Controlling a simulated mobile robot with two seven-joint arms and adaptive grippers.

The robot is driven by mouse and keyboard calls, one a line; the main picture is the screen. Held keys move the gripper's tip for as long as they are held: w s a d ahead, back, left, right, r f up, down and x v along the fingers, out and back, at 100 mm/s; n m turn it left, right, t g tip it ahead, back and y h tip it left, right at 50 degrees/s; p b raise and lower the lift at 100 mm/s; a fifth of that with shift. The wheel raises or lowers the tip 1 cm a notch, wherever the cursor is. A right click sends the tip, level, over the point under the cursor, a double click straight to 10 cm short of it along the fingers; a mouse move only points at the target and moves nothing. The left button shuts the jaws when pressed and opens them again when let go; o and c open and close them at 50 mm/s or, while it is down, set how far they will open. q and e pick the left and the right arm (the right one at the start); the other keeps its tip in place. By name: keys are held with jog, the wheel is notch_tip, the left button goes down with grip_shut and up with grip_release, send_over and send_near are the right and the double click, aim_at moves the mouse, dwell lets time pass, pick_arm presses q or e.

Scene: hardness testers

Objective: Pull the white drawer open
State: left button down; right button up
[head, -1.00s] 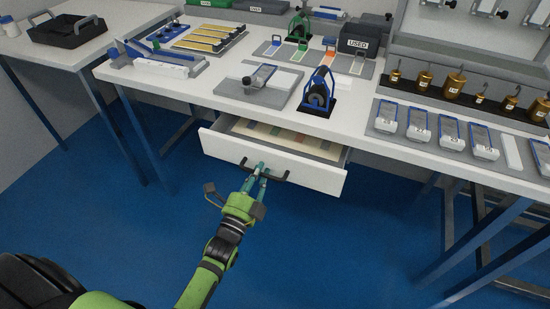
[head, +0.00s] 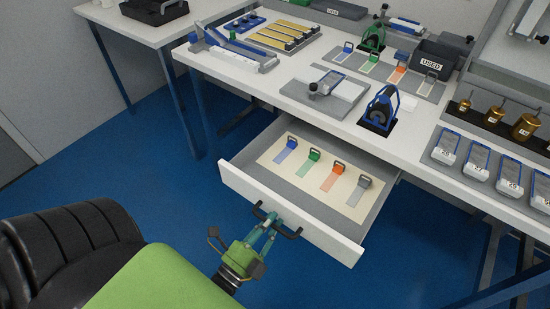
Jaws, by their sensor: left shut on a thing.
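The white drawer (head: 288,221) under the white worktable is pulled well out, with its inside in view. It holds a pale board (head: 300,195) with a blue, a green, an orange and a grey handled strip on it. The drawer's dark bar handle (head: 291,234) is on its front face. My left gripper (head: 267,228) is at the handle, its fingers shut on it. My right gripper is not in view.
The worktable (head: 335,116) stands above the drawer, carrying testers, a grey "USED" box (head: 432,62) and brass weights (head: 496,110). A side table (head: 160,30) with a black tray stands at the back left. The blue floor in front of the drawer is open.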

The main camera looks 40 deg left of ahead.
pick_arm(q)
jog(key=c, duration=1.1)
grip_release()
jog(key=shift+c, duration=0.2)
jog(key=shift+s, duration=0.15)
jog(key=s+f, duration=0.2)
jog(key=s, duration=0.9)
jog(key=shift+s+a, duration=0.2)
jog(key=shift+s, duration=0.1)
jog(key=shift+f, duration=0.15)
